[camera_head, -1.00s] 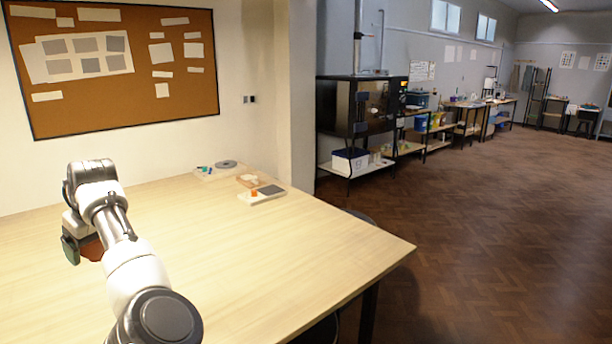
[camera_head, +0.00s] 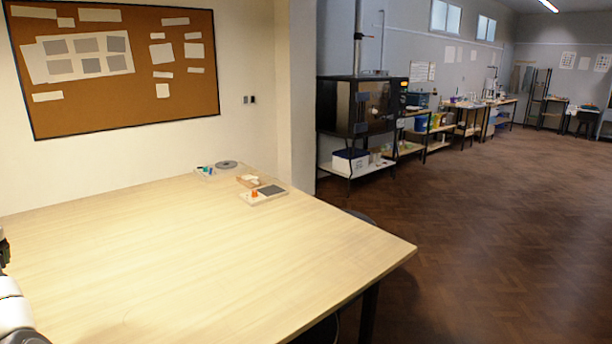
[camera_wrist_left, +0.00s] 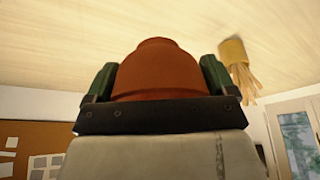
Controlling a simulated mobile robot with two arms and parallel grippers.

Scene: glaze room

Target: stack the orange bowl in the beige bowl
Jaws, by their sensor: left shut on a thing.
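The orange bowl (camera_wrist_left: 158,75) fills the middle of the left wrist view, which appears upside down. My left gripper (camera_wrist_left: 156,82) is shut on it, with one dark green finger at each side. The bowl's foot points toward the pale wooden surface at the top of that view. I cannot tell whether it touches that surface. In the head view only a bit of my left arm shows at the left edge; the gripper and bowl are outside it. The beige bowl is not seen in either view. My right gripper is not in view.
The visible part of the wooden table (camera_head: 200,260) is mostly clear. Small trays and blocks (camera_head: 262,194) lie at its back right corner. A yellowish pot with wooden sticks (camera_wrist_left: 233,52) shows beside the bowl in the wrist view. A corkboard (camera_head: 120,75) hangs behind.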

